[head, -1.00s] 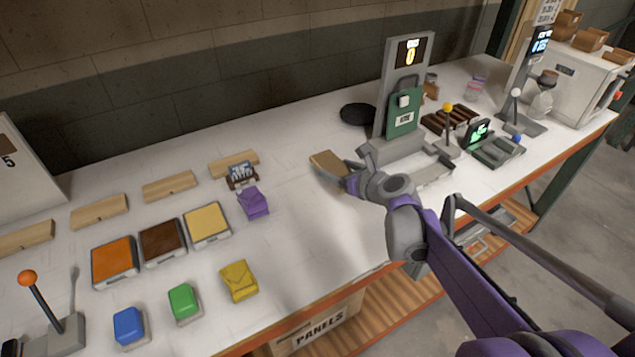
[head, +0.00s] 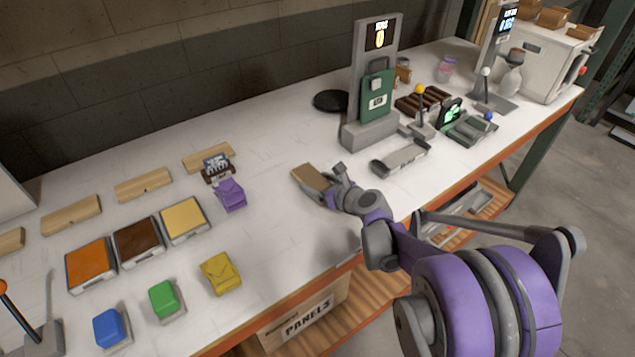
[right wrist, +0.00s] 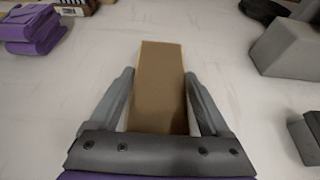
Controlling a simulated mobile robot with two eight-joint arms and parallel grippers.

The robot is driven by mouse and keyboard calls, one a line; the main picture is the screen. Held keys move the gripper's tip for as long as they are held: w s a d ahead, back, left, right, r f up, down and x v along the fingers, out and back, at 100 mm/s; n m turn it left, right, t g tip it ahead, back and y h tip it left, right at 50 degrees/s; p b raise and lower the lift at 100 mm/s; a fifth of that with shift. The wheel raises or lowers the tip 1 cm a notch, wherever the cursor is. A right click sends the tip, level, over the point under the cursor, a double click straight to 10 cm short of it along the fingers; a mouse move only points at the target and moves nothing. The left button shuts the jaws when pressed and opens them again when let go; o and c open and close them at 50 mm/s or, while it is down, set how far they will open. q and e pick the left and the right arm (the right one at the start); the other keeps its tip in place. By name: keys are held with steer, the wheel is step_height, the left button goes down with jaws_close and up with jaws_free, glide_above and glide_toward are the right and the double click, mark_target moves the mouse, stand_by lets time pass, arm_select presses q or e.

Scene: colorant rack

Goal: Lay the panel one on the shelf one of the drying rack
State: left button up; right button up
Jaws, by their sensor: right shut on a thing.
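A flat tan panel (head: 309,178) is held in my right gripper (head: 333,184), above the white table near its middle. In the right wrist view the panel (right wrist: 161,80) lies lengthwise between the two fingers of the right gripper (right wrist: 160,95) and points away from the wrist. The gripper is shut on it. I cannot make out for certain a drying rack or its shelf one; a dark slatted rack (head: 422,99) stands at the back right. My left gripper is not in view.
A grey stand with a green plate (head: 377,94) and a grey tray (head: 401,158) are right of the gripper. Orange (head: 90,262), brown (head: 139,240) and yellow (head: 185,219) tiles lie at left. Table around the panel is clear.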

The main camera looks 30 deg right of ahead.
steer(key=shift+f, duration=0.1)
steer(key=o, duration=1)
steer(key=shift+f, duration=0.1)
steer(key=shift+o, duration=1.3)
